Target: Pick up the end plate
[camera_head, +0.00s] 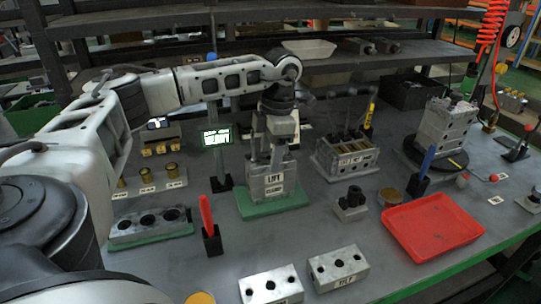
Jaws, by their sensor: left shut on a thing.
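My left arm reaches in from the left and its gripper (272,148) points down at the grey metal block (268,186) on a green mat. The block has a white label that seems to read "LIFT". The gripper is shut on a grey metal piece at the top of this block; I take it for the end plate, but the fingers hide most of it. I cannot tell whether the piece is apart from the block below. My right gripper is not in view.
Two holed metal blocks (338,268) lie at the front. A red tray (432,226) is at the right. A holed plate (150,226) lies on a green mat at left. A red-handled tool (206,214) stands in a black holder. A valve block (346,158) stands behind.

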